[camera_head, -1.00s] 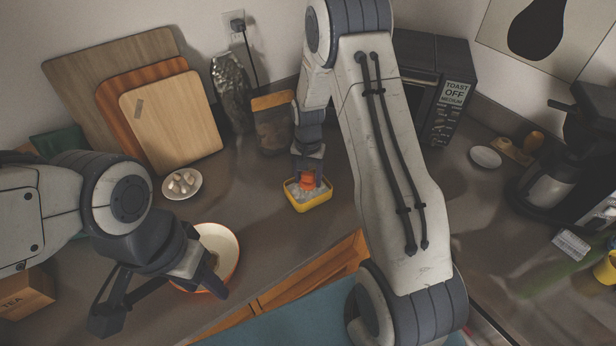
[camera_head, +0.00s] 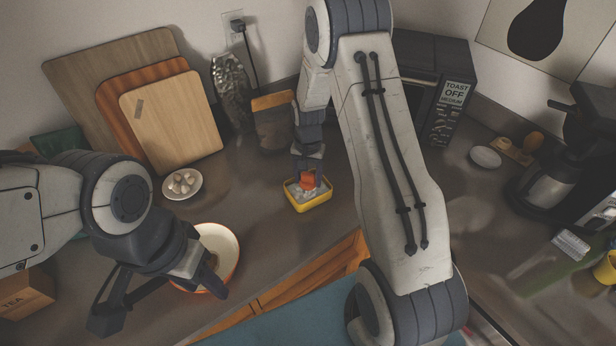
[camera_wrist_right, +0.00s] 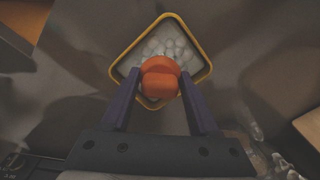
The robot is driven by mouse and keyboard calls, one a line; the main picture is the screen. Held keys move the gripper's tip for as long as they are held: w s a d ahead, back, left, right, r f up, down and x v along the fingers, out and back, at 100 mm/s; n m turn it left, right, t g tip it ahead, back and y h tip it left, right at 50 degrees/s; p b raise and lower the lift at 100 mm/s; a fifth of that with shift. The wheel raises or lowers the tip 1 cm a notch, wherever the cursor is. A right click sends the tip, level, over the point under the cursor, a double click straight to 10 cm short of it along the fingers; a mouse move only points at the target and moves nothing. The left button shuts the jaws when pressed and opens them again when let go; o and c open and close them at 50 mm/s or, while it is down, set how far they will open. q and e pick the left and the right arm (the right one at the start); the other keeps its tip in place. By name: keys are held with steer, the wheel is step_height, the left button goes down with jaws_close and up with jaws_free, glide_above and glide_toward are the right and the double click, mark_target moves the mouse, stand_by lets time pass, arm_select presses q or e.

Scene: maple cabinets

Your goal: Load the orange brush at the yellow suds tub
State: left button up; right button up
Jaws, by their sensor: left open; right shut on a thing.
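The yellow suds tub (camera_head: 325,200) stands on the counter near the middle, filled with pale suds. It also shows in the right wrist view (camera_wrist_right: 204,73). My right gripper (camera_head: 308,177) is shut on the orange brush (camera_wrist_right: 160,78) and holds it over the tub. In the head view the orange brush (camera_head: 307,183) sits low at the suds; its lower end is hidden, so I cannot tell how deep it is. My left gripper (camera_head: 160,305) is open and empty, beside and partly in front of a white plate with an orange rim (camera_head: 222,243).
A small dish of garlic-like pieces (camera_head: 182,184) and several cutting boards (camera_head: 170,118) stand at the back left. A toaster oven (camera_head: 435,90) is behind my right arm. A coffee maker (camera_head: 560,165) stands at the right. Counter between plate and tub is clear.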

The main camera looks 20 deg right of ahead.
mark_target(308, 174)
steer(key=shift+r+p, duration=2.55)
steer(key=shift+r, duration=0.95)
arm_select(q)
step_height(308, 174, up, 5)
steer(key=shift+r, duration=0.1)
arm_select(e)
steer(key=shift+f, duration=0.1)
